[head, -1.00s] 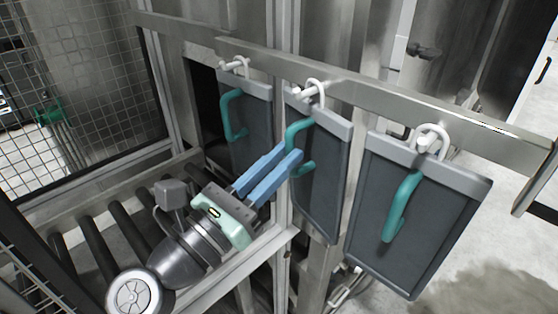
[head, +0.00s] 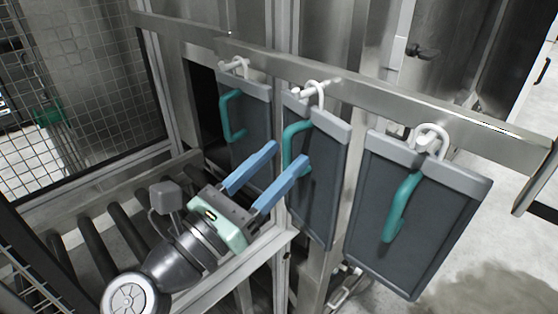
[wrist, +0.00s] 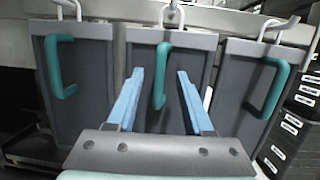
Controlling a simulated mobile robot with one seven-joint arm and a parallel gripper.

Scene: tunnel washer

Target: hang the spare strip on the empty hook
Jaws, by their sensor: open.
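Three dark grey strips hang side by side from white loops at hooks on a metal rail: a left strip (head: 256,125), a middle strip (head: 322,175) and a right strip (head: 402,220). Each has a teal handle. The middle strip's loop (head: 318,92) appears to be around its hook (head: 300,92). My gripper (head: 288,155) is open, its blue fingers on either side of the middle handle (head: 292,143). In the wrist view the middle handle (wrist: 160,85) shows between the spread fingertips; contact cannot be told. No empty hook shows.
The metal rail (head: 380,90) runs above the strips. A roller conveyor (head: 95,235) lies below my arm, with a mesh guard (head: 80,90) at the left. Dark labelled boxes (wrist: 295,125) stand at the right in the wrist view.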

